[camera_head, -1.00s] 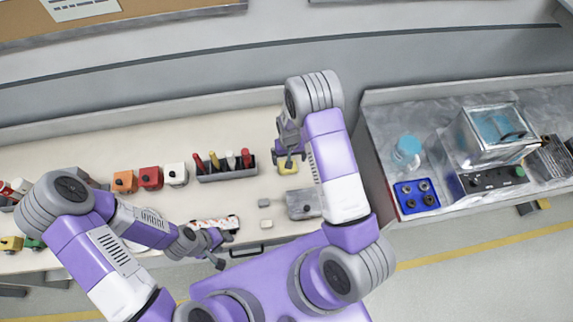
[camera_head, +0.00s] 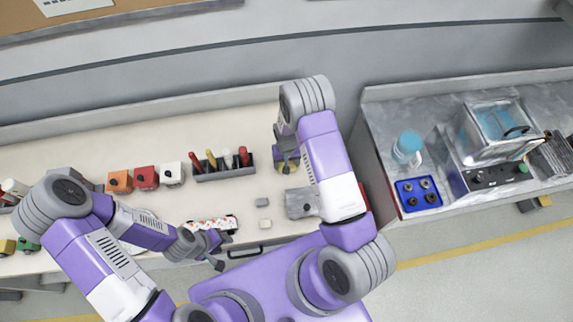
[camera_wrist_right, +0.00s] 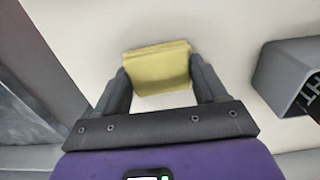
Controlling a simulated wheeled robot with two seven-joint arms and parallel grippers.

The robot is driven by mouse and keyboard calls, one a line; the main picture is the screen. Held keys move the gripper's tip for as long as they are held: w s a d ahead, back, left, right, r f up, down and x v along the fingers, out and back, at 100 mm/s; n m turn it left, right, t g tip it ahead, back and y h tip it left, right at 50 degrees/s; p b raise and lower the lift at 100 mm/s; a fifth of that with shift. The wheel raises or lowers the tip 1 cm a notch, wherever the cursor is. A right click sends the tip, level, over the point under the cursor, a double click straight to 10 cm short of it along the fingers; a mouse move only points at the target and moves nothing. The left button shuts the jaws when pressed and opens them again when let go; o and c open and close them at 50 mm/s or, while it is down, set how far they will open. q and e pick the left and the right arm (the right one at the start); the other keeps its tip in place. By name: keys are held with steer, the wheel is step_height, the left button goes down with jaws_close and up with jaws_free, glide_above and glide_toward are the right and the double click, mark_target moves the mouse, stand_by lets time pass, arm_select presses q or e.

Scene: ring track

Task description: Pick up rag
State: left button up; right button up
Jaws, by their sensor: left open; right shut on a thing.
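The rag is a folded yellow cloth; it shows clearly in the right wrist view (camera_wrist_right: 157,68), between the two fingertips. My right gripper (camera_wrist_right: 160,82) is shut on it, one finger at each side. In the head view my right gripper (camera_head: 286,158) hides most of the rag, so I cannot tell whether it is clear of the table. My left gripper (camera_head: 217,250) is open and empty at the front edge of the light worktable (camera_head: 90,150).
A grey holder (camera_head: 224,175) with several red, yellow and white-handled tools stands left of my right gripper. Orange, red and white blocks (camera_head: 146,178) stand farther left. A grey metal box (camera_head: 300,203) is close in front. A metal counter (camera_head: 440,205) stands at right.

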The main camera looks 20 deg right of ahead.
step_height(320, 180, up, 10)
steer(key=p, duration=0.6)
steer(key=o, duration=0.4)
steer(key=shift+c, duration=1.6)
